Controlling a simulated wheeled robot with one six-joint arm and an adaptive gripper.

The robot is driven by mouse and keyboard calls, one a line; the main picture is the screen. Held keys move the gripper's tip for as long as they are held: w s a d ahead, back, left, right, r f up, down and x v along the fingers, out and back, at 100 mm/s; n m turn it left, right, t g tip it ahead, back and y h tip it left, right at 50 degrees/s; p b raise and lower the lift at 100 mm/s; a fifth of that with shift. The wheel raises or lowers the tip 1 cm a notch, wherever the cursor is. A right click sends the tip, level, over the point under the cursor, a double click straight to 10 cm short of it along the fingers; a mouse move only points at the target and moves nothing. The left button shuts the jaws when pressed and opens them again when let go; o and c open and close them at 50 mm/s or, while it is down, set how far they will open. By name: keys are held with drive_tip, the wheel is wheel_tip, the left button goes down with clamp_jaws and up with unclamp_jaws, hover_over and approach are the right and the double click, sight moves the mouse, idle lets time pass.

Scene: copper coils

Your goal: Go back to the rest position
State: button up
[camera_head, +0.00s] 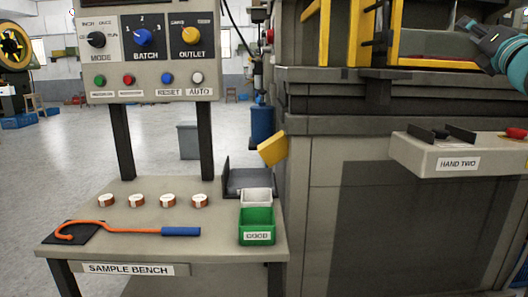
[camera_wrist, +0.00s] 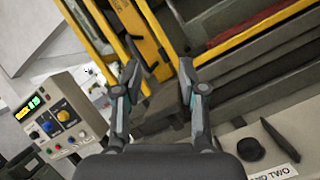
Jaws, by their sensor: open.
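My gripper (camera_wrist: 158,72) is open in the wrist view, with its two fingers spread and nothing between them. Behind it are yellow frame bars (camera_wrist: 145,35) and dark machine parts. Part of my arm shows at the top right edge of the head view, above the HAND TWO box (camera_head: 440,160). The HAND TWO box also shows at the lower right of the wrist view (camera_wrist: 235,165). Several small copper coils (camera_head: 168,200) stand in a row on the sample bench (camera_head: 100,215), far from my gripper.
An orange hook tool with a blue handle (camera_head: 181,232) lies at the bench's front. A green bin (camera_head: 257,222) and a white bin (camera_head: 257,196) stand at its right. The control panel (camera_head: 150,45) rises behind. The large machine (camera_head: 345,190) fills the right. Open floor (camera_head: 50,160) lies left.

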drive_tip(key=s+d+f+m+g+h, duration=0.1)
drive_tip(key=d+f+m+g+h, duration=0.25)
drive_tip(key=f+m, duration=0.35)
drive_tip(key=s+d+f+m+g+h, duration=0.1)
drive_tip(key=d+f+m+g+h, duration=0.3)
drive_tip(key=m, duration=0.5)
drive_tip(key=s+a+f+m+g, duration=0.1)
drive_tip(key=s+f+m+g, duration=0.1)
drive_tip(key=f+m, duration=0.45)
drive_tip(key=s+a+f+m+g, duration=0.2)
drive_tip(key=s+f+m, duration=0.1)
drive_tip(key=f, duration=0.6)
drive_tip(key=s+a+f+m+g+y, duration=0.3)
drive_tip(key=s+a+f, duration=0.2)
drive_tip(key=a+f, duration=0.35)
drive_tip(key=s+a+f+m+g+y, duration=0.25)
drive_tip(key=s+a+f, duration=0.35)
drive_tip(key=a+f, duration=0.3)
drive_tip(key=s+a+f+n+y, duration=0.1)
drive_tip(key=s+a+f, duration=0.2)
drive_tip(key=a, duration=0.4)
drive_tip(key=s+a+f+n+y, duration=0.1)
drive_tip(key=s+a+f+y, duration=0.1)
drive_tip(key=s+a, duration=0.4)
drive_tip(key=shift+a+f+y, duration=0.3)
drive_tip(key=shift+a+f, duration=0.3)
drive_tip(key=shift+a, duration=0.2)
